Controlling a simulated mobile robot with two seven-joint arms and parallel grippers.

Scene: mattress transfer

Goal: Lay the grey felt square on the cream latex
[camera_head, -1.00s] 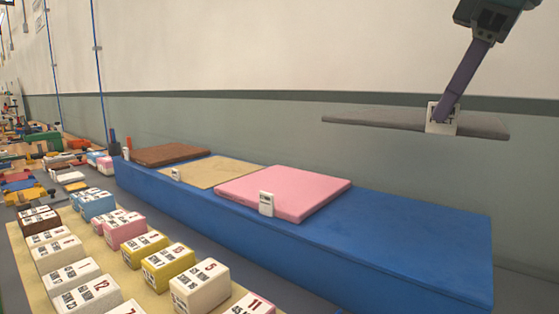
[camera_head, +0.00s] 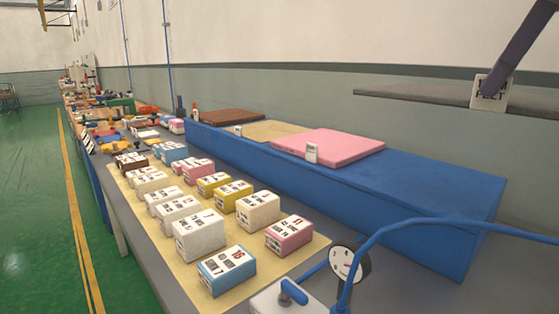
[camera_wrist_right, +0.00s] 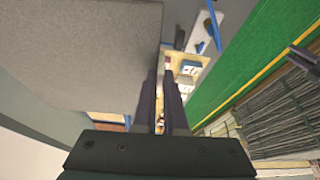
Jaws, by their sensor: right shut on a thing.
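The grey felt square (camera_head: 425,95) is a thin flat slab with a white label tag on its near edge. My right gripper (camera_head: 497,88) is shut on it at the tag and holds it in the air, above and right of the blue bench. In the right wrist view the felt (camera_wrist_right: 80,50) extends left of the two fingers (camera_wrist_right: 161,95). A thin cream-tan square (camera_head: 268,131), apparently the cream latex, lies on the bench between a brown slab and a pink slab, partly hidden by the pink one.
The long blue bench (camera_head: 440,190) has bare room right of the pink slab (camera_head: 330,145). The brown slab (camera_head: 228,115) lies farthest. Several labelled blocks stand on a tan mat (camera_head: 150,218) in front. A gauge (camera_head: 347,262) and blue tube (camera_head: 450,221) stand at lower right.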

